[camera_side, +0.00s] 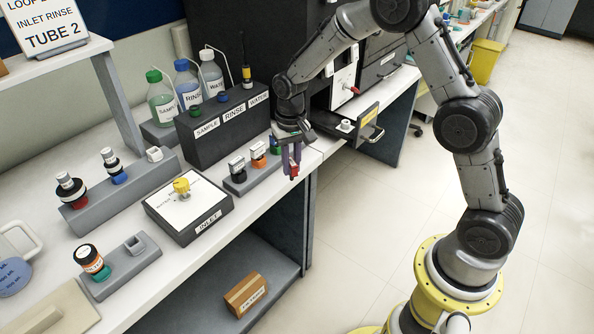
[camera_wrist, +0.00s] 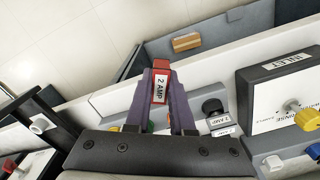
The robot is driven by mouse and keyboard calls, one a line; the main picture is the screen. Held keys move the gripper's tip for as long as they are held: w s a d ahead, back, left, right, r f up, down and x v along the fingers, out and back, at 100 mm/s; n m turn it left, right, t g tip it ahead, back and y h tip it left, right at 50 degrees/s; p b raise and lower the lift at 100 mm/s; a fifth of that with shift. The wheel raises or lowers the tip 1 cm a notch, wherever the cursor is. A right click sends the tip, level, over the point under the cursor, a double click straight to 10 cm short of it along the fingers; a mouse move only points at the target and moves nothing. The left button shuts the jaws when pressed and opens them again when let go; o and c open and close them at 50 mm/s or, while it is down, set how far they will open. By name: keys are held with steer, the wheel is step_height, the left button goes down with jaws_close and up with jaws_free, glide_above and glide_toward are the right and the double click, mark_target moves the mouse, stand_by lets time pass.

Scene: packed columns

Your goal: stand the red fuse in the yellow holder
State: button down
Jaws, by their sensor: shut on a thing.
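My gripper (camera_wrist: 160,88) is shut on the red fuse (camera_wrist: 161,70), which has a white "2 AMP" label. In the side view my gripper (camera_side: 291,158) holds the fuse (camera_side: 294,171) above the bench's front edge, near the far end of the grey fuse rack (camera_side: 262,176). A small yellow part (camera_wrist: 118,128) shows in the wrist view at the rack, partly hidden by my gripper. It looks like the yellow holder, but its shape is unclear. I cannot make out a yellow holder on the rack in the side view, where my gripper covers that end.
The rack carries a black-topped fuse (camera_side: 237,168), an orange fuse (camera_side: 258,154) and a green part (camera_side: 275,147). The inlet box (camera_side: 190,206) stands beside it. An open panel (camera_side: 366,122) juts out to the right. The labelled bottle block (camera_side: 225,128) stands behind.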

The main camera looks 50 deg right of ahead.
steer(key=w+d+r+m, duration=0.3)
steer(key=w+d+m, duration=0.3)
steer(key=d, duration=0.2)
steer(key=w+d+r+m, duration=0.4)
steer(key=w+d+m, duration=0.2)
steer(key=w+d, duration=0.1)
steer(key=shift+w+d+m, duration=0.2)
steer(key=shift+d+m, duration=0.2)
steer(key=shift+d, duration=0.5)
steer(key=shift+f, duration=0.1)
steer(key=shift+f, duration=2.85)
steer(key=shift+f, duration=1.65)
steer(key=c, duration=0.7)
jaws_free()
